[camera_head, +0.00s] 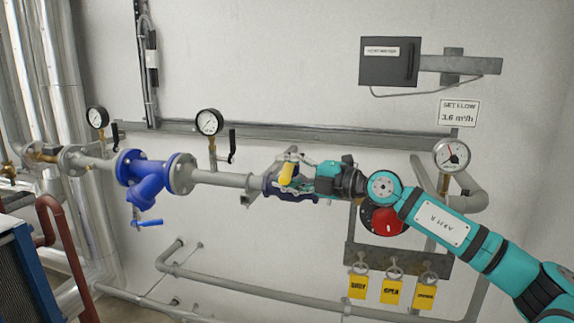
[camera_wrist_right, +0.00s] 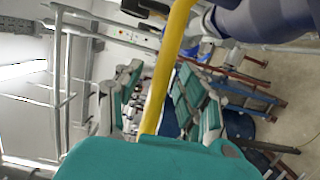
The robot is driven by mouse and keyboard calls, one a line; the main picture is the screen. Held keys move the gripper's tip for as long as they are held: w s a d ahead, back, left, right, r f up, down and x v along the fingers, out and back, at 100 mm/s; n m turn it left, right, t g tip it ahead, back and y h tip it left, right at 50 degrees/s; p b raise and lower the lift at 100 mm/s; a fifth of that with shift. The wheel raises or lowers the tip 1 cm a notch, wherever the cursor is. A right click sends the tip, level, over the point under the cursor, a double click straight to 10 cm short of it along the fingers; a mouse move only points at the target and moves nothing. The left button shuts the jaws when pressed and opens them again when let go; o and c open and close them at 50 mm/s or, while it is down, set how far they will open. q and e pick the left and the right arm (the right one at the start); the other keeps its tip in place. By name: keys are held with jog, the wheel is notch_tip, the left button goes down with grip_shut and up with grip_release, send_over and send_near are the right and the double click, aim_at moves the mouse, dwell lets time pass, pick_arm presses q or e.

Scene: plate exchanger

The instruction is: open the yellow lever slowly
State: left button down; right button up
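The yellow lever (camera_head: 287,174) sits on a valve in the grey pipe, just right of centre in the head view. In the right wrist view the yellow lever (camera_wrist_right: 168,65) is a long bar crossing the picture from the top down to the teal housing. My right gripper (camera_head: 305,176) is at the lever from its right side. In the wrist view its teal fingers (camera_wrist_right: 160,100) stand apart, with the lever passing between them in the picture. I cannot tell whether either finger touches it. The valve body (camera_head: 270,188) is partly hidden by the gripper. My left gripper is out of view.
A blue strainer (camera_head: 143,172) and gauges (camera_head: 209,122) are on the pipe to the left. A red round part (camera_head: 384,220) is partly behind my right arm. Yellow tags (camera_head: 392,292) hang below. A dark box (camera_head: 389,62) is on the wall above.

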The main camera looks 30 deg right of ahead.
grip_shut()
dwell(0.3)
jog(key=shift+d+f+b, duration=0.15)
jog(key=shift+b, duration=0.15)
jog(key=shift+s+d+f+n+g+y+b, duration=0.1)
jog(key=shift+s+d+n+g+y+b, duration=0.3)
jog(key=shift+y+b, duration=0.45)
jog(key=shift+r+n+y+b, duration=0.25)
jog(key=shift+n+b, duration=0.15)
